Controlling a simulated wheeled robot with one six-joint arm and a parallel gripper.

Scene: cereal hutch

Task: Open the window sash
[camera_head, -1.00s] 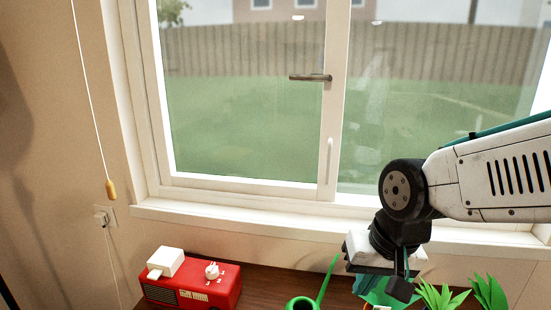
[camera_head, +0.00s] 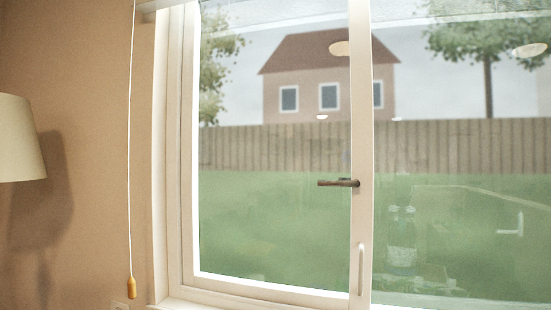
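The window sash (camera_head: 361,230) is a white frame around a glass pane on the left half of the window. It looks closed against the window frame (camera_head: 175,170). A dark bronze lever handle (camera_head: 338,183) sits on the sash's right stile and points left, level. A slim white vertical pull (camera_head: 361,268) is lower on the same stile. My gripper is not in view.
A blind cord with a wooden tassel (camera_head: 131,286) hangs left of the window. A cream lampshade (camera_head: 18,140) is at the left edge. The right pane shows faint reflections. A fence and house are outside.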

